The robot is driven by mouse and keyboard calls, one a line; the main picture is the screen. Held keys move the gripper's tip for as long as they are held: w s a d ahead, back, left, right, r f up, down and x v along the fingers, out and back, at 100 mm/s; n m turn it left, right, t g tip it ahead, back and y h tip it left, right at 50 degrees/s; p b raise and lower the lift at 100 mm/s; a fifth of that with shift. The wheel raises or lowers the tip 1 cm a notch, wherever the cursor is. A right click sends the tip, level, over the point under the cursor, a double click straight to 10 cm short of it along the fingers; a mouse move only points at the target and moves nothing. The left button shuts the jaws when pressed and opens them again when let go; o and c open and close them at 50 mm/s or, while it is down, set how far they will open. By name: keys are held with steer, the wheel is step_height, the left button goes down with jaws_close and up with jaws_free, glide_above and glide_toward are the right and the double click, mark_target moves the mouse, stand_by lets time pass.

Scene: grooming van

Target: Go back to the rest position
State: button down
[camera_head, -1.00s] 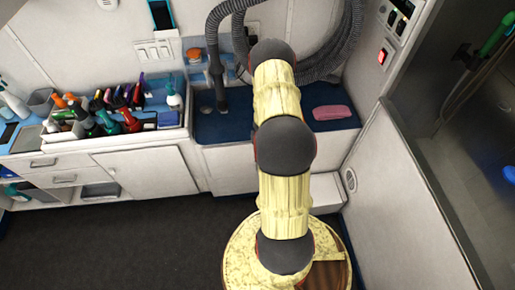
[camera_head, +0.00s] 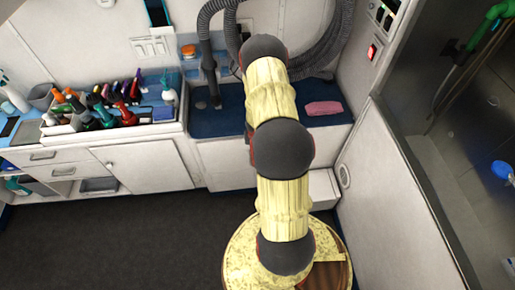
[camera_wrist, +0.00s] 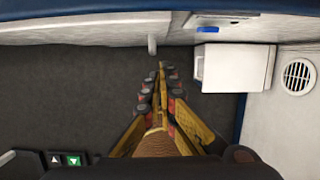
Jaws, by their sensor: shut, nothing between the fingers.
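My gripper (camera_wrist: 160,77) shows in the wrist view, with its yellow, red and black fingers brought together at the tips. It is shut and holds nothing. It points over the dark floor (camera_wrist: 70,90), below the edge of the blue-topped bench. In the head view my yellow and dark grey arm rises in the middle of the picture, and it hides my gripper there.
A white counter (camera_head: 150,165) with a bin of bottles (camera_head: 62,130) stands at the left. A blue bench top (camera_head: 220,122) carries a pink item (camera_head: 323,108) and a grey hose (camera_head: 340,50). A white step (camera_wrist: 233,68) and a round vent (camera_wrist: 297,76) are at the right. Floor at front left is clear.

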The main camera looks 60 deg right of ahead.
steer(key=w+p+v, duration=0.1)
steer(key=p+v, duration=0.1)
steer(key=v, duration=0.5)
steer(key=shift+s+r+p, duration=0.3)
steer(key=shift+r, duration=0.05)
